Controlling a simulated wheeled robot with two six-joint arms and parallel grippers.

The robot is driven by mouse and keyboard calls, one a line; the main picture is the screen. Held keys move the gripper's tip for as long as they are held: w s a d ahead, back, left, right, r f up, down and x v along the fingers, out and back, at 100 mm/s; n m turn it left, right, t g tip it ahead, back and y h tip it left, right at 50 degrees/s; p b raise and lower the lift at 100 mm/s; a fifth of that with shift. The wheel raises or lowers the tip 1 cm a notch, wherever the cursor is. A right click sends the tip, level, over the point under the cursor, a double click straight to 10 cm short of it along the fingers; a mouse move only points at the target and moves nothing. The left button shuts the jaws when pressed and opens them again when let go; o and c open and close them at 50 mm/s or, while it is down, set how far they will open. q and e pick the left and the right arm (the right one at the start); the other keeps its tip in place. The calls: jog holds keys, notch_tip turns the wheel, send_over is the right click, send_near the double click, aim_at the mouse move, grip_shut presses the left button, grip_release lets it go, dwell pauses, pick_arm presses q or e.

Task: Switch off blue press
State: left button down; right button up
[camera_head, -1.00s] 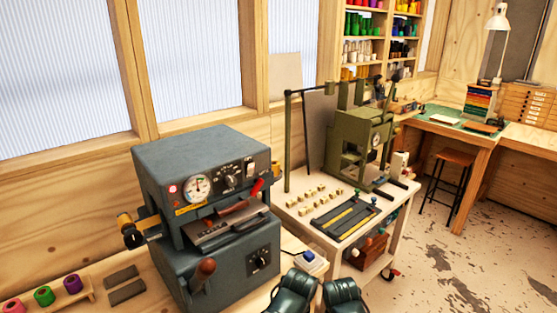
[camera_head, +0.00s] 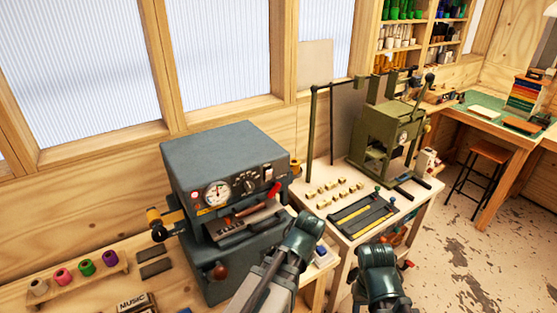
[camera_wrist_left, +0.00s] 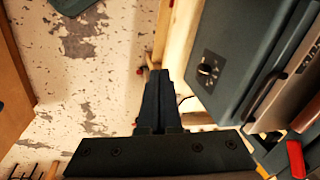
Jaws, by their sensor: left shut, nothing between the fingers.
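The blue press (camera_head: 225,150) is the blue-grey machine at the left centre of the head view, with a dial, a knob and a red-handled lever on its front. A small light switch (camera_head: 268,171) sits at the right end of its upper panel; I cannot read its position. My left arm stands in front of the press's right side and hides its lower front. The fingers of my left gripper (camera_wrist_left: 158,100) show in the left wrist view, shut and empty, apart from the press (camera_wrist_left: 235,50) on the right. My right arm's fingers are not visible.
A green press (camera_head: 378,140) stands on a wheeled cart (camera_head: 325,180) at the right, with small blocks and a dark tray. Several coloured rolls (camera_head: 87,267) stand in a wooden rack at the left. The worn floor (camera_head: 470,240) is open at right.

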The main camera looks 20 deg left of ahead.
pick_arm(q)
jog(key=w+a+r+m+t+y+p, duration=0.1)
jog(key=w+r+m+t+y, duration=0.2)
jog(key=w+r+m, duration=0.3)
jog(key=w+a+r+m+t+y+p, duration=0.2)
jog(key=w+r+m+y, duration=0.3)
jog(key=r+m, duration=0.7)
jog(key=w+m+t, duration=0.1)
jog(key=m, duration=0.2)
jog(key=shift+w+t+y, duration=0.2)
jog(key=shift+t+y, duration=0.2)
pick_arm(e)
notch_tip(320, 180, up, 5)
pick_arm(q)
jog(key=shift+f, duration=0.1)
